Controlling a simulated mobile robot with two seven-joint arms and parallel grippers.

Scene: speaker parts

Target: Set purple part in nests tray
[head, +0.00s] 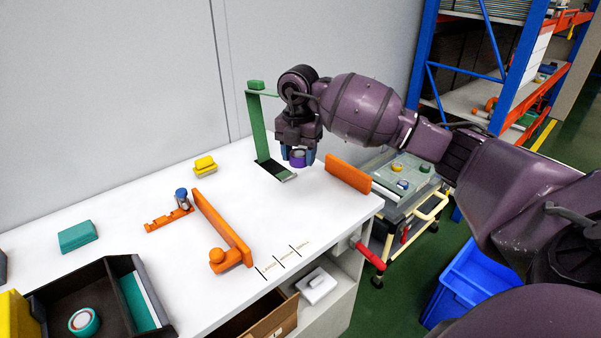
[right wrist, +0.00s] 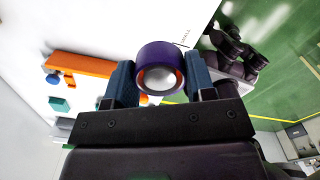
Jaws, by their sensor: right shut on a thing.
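The purple part (head: 298,160) is a short round ring with a pale centre. My right gripper (head: 297,154) is shut on it and holds it above the back right of the white table, by the green stand. In the right wrist view the purple part (right wrist: 157,52) sits between the two blue fingers, with an orange inner ring and a silvery middle. A grey-green tray (head: 385,186) with yellow, blue and green round parts stands on a cart beyond the table's right end; it looks like the nests tray. My left gripper is not in view.
A green stand (head: 256,125) rises beside the gripper. Orange bars stand at the right edge (head: 347,174) and mid-table (head: 222,228). A black box (head: 128,290) is front left. A yellow block (head: 205,166) and a teal block (head: 78,236) lie on the table. A blue bin (head: 470,282) is on the floor.

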